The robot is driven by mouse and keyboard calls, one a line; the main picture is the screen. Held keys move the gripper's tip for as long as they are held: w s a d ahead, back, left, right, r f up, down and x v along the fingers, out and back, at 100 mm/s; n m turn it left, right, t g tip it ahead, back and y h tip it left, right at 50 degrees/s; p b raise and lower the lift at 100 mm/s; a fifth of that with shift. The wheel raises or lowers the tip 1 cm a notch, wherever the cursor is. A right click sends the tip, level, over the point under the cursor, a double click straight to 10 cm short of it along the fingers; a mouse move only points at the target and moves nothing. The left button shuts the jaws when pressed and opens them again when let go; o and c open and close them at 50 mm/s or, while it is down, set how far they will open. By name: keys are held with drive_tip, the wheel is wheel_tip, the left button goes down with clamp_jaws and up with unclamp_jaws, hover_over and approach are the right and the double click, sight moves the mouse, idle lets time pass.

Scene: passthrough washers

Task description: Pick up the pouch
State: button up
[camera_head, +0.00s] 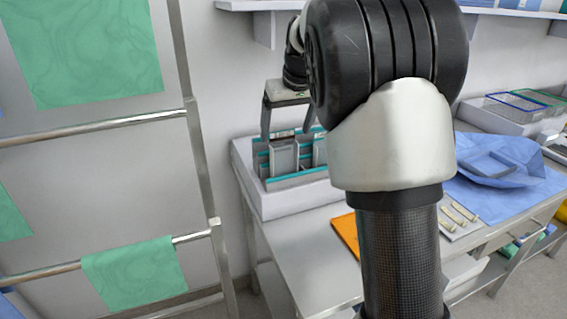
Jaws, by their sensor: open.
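Several grey pouches with teal edges stand upright in a white bin, and one grey pouch (284,156) shows at the front. The white bin (290,203) sits at the left end of the metal table. My gripper (287,134) is open, pointing down at the pouches, with one finger at each side of the grey pouch's top in the picture. I cannot tell whether the fingers touch it. My arm hides the bin's right part and perhaps more pouches.
The metal table (315,250) holds an orange flat item (346,232), a blue cloth (490,205) with a blue wrapped bundle (495,160), and trays at the back right. A rack with green cloths (135,275) stands at left. A wall shelf (260,5) is above.

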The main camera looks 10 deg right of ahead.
sight(284, 144)
drive_tip(key=x, duration=0.7)
drive_tip(key=shift+w+d+f, duration=0.1)
drive_tip(key=shift+w, duration=0.1)
drive_tip(key=shift+c, duration=0.2)
drive_tip(key=c, duration=1.3)
